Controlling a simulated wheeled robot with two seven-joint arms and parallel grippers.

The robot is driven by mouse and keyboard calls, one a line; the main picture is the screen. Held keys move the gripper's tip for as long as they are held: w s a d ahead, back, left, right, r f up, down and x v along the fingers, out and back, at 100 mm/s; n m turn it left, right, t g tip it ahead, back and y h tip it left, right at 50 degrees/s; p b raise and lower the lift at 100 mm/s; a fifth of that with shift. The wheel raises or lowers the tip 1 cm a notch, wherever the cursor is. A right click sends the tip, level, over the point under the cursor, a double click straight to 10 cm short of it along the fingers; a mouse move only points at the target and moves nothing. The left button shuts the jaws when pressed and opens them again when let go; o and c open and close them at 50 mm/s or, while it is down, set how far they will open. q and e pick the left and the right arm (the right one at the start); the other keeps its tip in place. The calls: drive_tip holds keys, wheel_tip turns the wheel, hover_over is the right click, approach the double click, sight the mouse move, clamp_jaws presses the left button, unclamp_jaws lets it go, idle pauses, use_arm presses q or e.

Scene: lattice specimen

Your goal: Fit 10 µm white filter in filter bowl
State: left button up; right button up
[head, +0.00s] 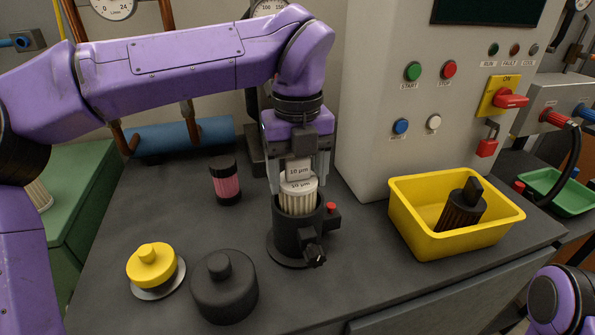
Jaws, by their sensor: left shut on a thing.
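The 10 µm white filter (300,200) is a pleated white cylinder with a labelled top. It is upright, with its lower part inside the black filter bowl (292,236) and its upper part standing above the rim. My left gripper (299,180) points straight down and is shut on the top of the filter. How deep the filter's lower end sits is hidden by the bowl wall. The bowl stands on the dark bench and has a red button and a black valve on its side. Only a purple part of my right arm shows at the lower right; its gripper is out of view.
A black lid (224,288) and a yellow-topped part (152,266) stand at the front left. A pink-and-black cylinder (225,182) stands behind. A yellow bin (412,228) holding a dark filter is at the right, below the grey control cabinet (430,125).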

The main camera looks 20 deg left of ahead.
use_arm(q)
drive_tip(key=shift+f, duration=0.25)
drive_tip(key=shift+f+b, duration=0.95)
idle(0.3)
drive_tip(key=o, duration=1.1)
drive_tip(key=shift+c, duration=0.2)
wheel_tip(320, 180, up, 5)
drive_tip(key=p, duration=0.4)
drive_tip(key=shift+r, duration=0.15)
